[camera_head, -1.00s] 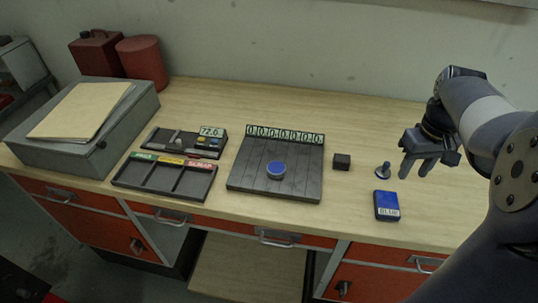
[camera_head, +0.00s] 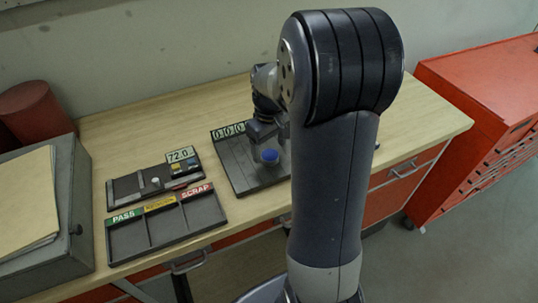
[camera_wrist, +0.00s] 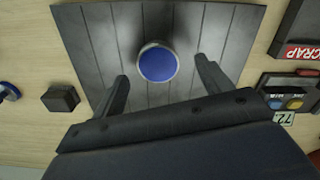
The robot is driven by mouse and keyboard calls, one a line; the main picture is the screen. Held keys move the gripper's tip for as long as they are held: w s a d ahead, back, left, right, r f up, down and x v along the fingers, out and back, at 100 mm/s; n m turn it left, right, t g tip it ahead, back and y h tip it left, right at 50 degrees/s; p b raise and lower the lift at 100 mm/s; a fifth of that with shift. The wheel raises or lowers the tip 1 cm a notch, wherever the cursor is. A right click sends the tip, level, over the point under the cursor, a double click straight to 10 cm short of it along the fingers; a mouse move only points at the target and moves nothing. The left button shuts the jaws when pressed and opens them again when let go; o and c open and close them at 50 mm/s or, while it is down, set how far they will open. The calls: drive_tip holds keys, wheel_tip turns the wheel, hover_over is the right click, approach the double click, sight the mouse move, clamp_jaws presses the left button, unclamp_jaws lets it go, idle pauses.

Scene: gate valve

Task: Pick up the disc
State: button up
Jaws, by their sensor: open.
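The disc (camera_wrist: 158,63) has a round blue top and a pale rim. It lies on the dark grooved board (camera_wrist: 92,22), and in the head view the disc (camera_head: 270,156) shows just beside my gripper. My gripper (camera_wrist: 163,80) is open in the wrist view, with one finger to each side of the disc and the disc a little beyond the tips. The fingers appear apart from the disc. In the head view my arm hides the right part of the board, and my gripper (camera_head: 264,135) is partly hidden.
A three-part tray (camera_head: 147,247) with PASS and SCRAP labels and a panel reading 72.0 (camera_head: 181,154) stand left of the board. A small dark block (camera_wrist: 61,98) and a blue-topped piece (camera_wrist: 8,92) sit beside the board. A red cabinet (camera_head: 465,130) stands at right.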

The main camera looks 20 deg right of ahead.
sight(270, 157)
drive_tip(key=shift+d+f, duration=0.1)
drive_tip(key=shift+f, duration=1.2)
drive_tip(key=shift+c, duration=0.4)
drive_tip(key=c, duration=1.2)
